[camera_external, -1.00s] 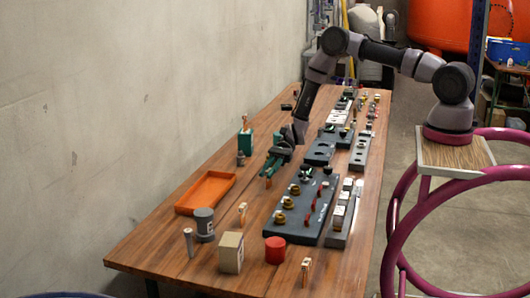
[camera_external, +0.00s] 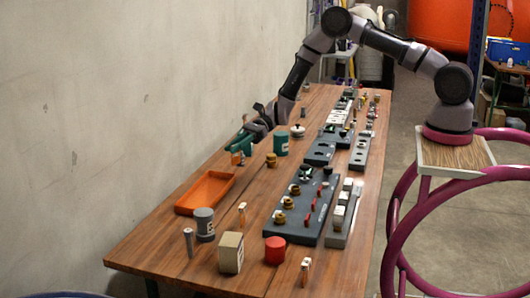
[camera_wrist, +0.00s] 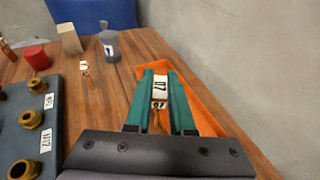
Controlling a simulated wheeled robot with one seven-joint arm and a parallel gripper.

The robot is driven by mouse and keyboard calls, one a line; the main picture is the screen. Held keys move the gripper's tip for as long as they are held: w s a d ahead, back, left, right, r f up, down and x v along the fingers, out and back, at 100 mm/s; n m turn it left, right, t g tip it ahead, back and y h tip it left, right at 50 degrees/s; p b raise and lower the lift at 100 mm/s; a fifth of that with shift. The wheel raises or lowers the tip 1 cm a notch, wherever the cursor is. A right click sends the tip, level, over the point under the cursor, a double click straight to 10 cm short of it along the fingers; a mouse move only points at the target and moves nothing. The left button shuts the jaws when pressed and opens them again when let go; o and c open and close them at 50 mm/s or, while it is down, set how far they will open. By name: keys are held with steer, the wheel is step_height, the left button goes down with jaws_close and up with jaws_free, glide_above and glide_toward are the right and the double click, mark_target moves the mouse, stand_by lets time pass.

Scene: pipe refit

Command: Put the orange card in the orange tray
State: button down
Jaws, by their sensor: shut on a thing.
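My gripper (camera_external: 238,150) has teal fingers and is shut on the orange card (camera_external: 237,159), which hangs below the fingertips in the external view. In the wrist view the gripper (camera_wrist: 160,95) holds the card's white label marked "07" (camera_wrist: 159,88) between its fingers; most of the card is hidden there. The orange tray (camera_external: 182,209) lies on the table near the wall, in front of and left of the gripper in the external view. In the wrist view the tray (camera_wrist: 205,112) shows behind and right of the fingers. The card appears above the table, near the tray's far end.
A grey canister (camera_external: 204,226), a beige box (camera_external: 230,253) and a red cylinder (camera_external: 275,250) stand at the near end. A small tagged piece (camera_external: 242,213) stands right of the tray. A dark board with brass fittings (camera_external: 293,232) lies further right. A teal cup (camera_external: 281,144) stands behind.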

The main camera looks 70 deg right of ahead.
steer(key=w+a+m+t+h, duration=0.2)
steer(key=w+a+m+t, duration=0.1)
steer(key=w+a, duration=0.4)
glide_above(206, 196)
step_height(206, 196, down, 6)
steer(key=shift+d+f+m+t+h, duration=0.1)
steer(key=shift+f+m+t+h, duration=0.25)
steer(key=shift+f, duration=1.45)
steer(key=shift+f, duration=0.1)
steer(key=c, duration=0.8)
jaws_free()
